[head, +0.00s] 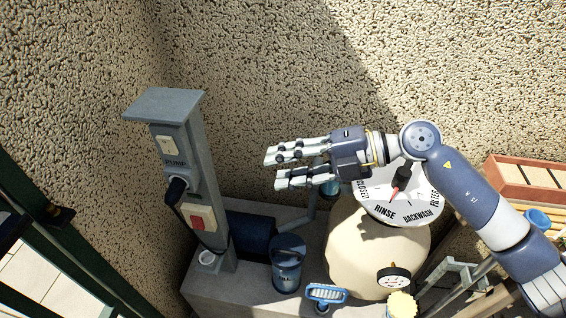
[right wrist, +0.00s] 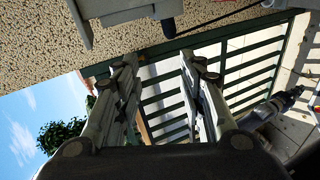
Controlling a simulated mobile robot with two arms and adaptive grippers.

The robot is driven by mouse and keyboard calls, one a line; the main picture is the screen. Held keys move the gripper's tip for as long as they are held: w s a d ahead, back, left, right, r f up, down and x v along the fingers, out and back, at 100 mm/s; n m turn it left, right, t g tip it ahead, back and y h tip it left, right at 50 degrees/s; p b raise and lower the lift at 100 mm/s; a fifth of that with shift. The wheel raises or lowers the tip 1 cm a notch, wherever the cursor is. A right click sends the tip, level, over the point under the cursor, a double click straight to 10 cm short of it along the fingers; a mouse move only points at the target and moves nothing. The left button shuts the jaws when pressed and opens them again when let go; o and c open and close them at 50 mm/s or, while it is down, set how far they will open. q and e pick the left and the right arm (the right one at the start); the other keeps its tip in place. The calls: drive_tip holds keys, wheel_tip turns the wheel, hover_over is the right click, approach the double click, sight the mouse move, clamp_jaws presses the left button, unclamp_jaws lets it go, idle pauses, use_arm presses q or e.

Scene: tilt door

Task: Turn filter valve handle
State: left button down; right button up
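The filter valve has a round white dial (head: 412,203) with the words RINSE, BACKWASH and FILTER showing. It sits on a cream filter tank (head: 365,255). Its black handle (head: 402,177) has a red pointer whose tip is near RINSE. My right arm covers the dial's upper part. My right gripper (head: 273,170) is left of the dial, its fingers pointing left and apart from the handle. In the right wrist view the right gripper (right wrist: 158,95) has its fingers apart with nothing between them.
A grey pump post (head: 215,190) with a switch box stands at the left. Rough walls stand behind. Green railings (right wrist: 235,60) show in the right wrist view.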

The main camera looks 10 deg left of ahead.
drive_tip(key=shift+a+r+y, duration=0.25)
drive_tip(key=shift+r+y, duration=0.1)
drive_tip(key=shift+y, duration=0.05)
drive_tip(key=shift+s, duration=0.1)
